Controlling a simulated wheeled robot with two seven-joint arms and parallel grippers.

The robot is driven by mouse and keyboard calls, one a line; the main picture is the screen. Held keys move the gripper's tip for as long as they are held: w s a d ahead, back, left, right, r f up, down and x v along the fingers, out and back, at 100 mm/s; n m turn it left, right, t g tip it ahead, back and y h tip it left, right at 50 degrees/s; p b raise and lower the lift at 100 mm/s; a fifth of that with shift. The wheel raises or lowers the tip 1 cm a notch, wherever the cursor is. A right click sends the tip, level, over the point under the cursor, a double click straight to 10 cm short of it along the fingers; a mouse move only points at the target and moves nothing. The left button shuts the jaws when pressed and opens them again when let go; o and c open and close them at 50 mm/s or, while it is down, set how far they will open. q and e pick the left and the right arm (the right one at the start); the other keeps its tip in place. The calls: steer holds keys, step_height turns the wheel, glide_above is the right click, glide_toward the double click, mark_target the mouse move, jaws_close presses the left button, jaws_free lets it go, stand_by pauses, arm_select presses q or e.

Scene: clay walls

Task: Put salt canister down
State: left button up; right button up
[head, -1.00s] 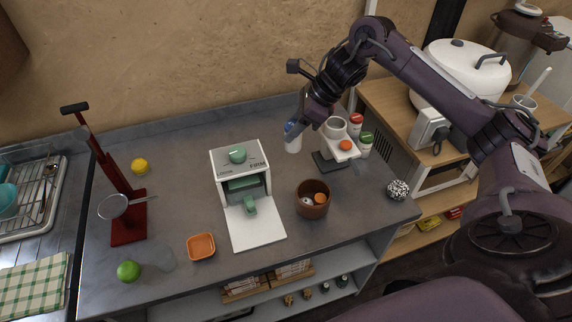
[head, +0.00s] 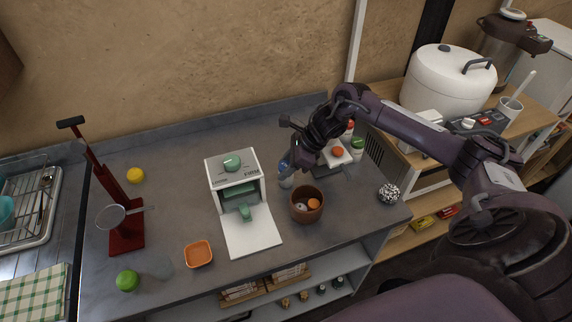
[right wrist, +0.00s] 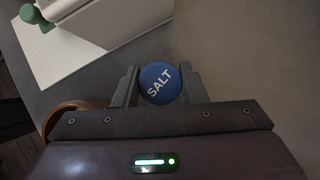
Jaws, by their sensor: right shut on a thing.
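The salt canister (head: 285,177) is a small white cylinder with a blue top, between the white press-like machine and the brown bowl. In the right wrist view, its round blue lid marked SALT (right wrist: 160,83) lies between the two dark fingers. My right gripper (head: 287,167) is shut on it from above. The canister looks upright, at or close to the grey counter (head: 180,160); I cannot tell whether its base touches. My left gripper is not in view.
The white machine (head: 233,165) stands left of the canister. A brown bowl (head: 306,215) with small items is just in front. A white-topped stand (head: 338,157) and capped jars (head: 357,144) are to the right. An orange dish (head: 198,254) sits at the front.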

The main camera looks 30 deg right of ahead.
steer(key=shift+f, duration=0.1)
steer(key=o, duration=1)
steer(key=shift+r, duration=0.2)
steer(key=shift+s+d+r, duration=0.1)
steer(key=shift+d+r, duration=0.1)
steer(key=b+v, duration=0.2)
steer(key=v, duration=0.9)
steer(key=shift+s+r, duration=0.15)
steer(key=shift+r, duration=0.05)
